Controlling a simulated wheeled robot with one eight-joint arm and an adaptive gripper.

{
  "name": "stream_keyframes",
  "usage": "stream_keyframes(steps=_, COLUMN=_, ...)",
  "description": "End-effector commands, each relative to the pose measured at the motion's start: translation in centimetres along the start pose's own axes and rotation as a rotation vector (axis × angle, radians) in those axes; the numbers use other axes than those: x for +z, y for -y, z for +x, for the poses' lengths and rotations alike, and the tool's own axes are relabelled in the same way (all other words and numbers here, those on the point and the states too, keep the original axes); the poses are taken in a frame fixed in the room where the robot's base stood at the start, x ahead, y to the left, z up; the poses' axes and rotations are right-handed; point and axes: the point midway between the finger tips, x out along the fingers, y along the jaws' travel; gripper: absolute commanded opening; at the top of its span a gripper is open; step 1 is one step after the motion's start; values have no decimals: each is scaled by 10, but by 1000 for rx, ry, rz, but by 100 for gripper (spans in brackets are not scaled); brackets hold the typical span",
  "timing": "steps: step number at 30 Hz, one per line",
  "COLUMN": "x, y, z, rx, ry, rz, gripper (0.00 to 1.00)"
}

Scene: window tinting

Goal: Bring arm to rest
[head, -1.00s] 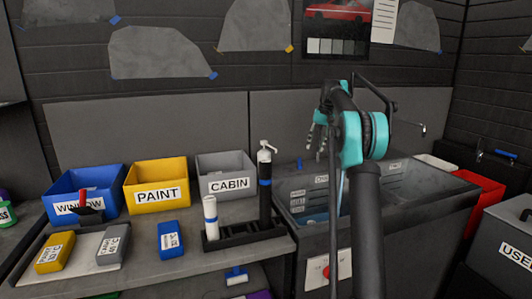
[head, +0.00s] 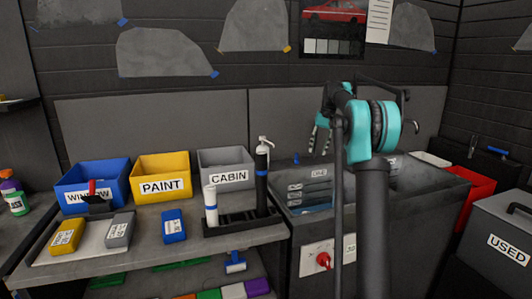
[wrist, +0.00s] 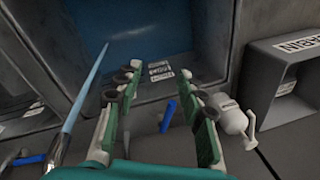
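My gripper (wrist: 158,122) is open and empty in the wrist view, its two green-and-grey fingers spread apart. It hangs over the grey sink unit, and a small blue item (wrist: 168,114) shows between the fingers, beyond them. In the head view my arm rises in front of the sink unit (head: 440,195) with its teal joint high. My gripper (head: 318,135) is partly hidden behind that joint there, and only some of its fingers show.
Blue WINDOW, yellow PAINT (head: 161,170) and grey CABIN (head: 226,158) bins line the bench. A red bin (head: 470,190) and a USED bin (head: 500,230) stand at right.

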Motion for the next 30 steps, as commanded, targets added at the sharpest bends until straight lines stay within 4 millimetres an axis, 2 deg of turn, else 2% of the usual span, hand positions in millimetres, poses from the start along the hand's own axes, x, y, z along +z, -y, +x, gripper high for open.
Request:
stream_keyframes(steps=7, x=39, y=1, z=12, rx=20, ry=-36, rz=-14, gripper=39)
stream_keyframes(steps=11, x=77, y=1, z=25, rx=35, ry=-67, rz=-27, gripper=39)
stream_keyframes(steps=17, x=155, y=-4, z=57, rx=62, ry=-124, rz=-50, gripper=39)
stream_keyframes(steps=30, x=351, y=-32, z=150, rx=116, ry=-243, rz=-104, gripper=39)
